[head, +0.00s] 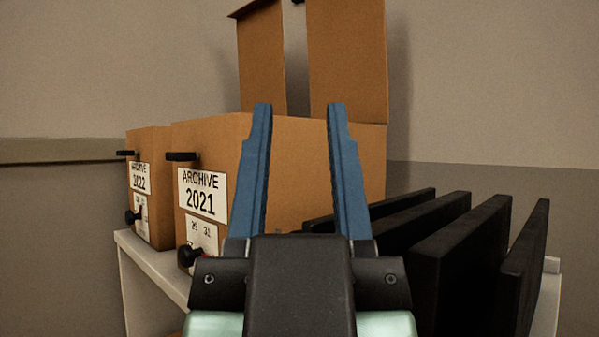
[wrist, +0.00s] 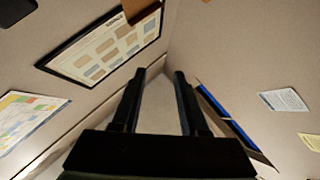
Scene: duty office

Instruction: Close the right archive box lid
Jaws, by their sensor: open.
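The right archive box (head: 300,150) is brown cardboard, labelled "ARCHIVE 2021", and stands on a shelf. Its lid (head: 347,65) stands upright at the back, so the box is open. The left archive box (head: 152,150), labelled "ARCHIVE 2022", stands beside it; another raised lid (head: 262,58) shows to the left, apparently belonging to it. My gripper (head: 299,106) points up in front of the right box, its two blue fingers spread wide with nothing between them. It hides part of the box front. In the wrist view my gripper (wrist: 158,74) is also open and empty.
Several black upright slabs, perhaps binders, (head: 465,260) stand right of my gripper. The white shelf (head: 150,265) shows below the boxes. The wall is behind. The wrist view shows a framed chart (wrist: 100,48) and papers (wrist: 283,101) on the walls.

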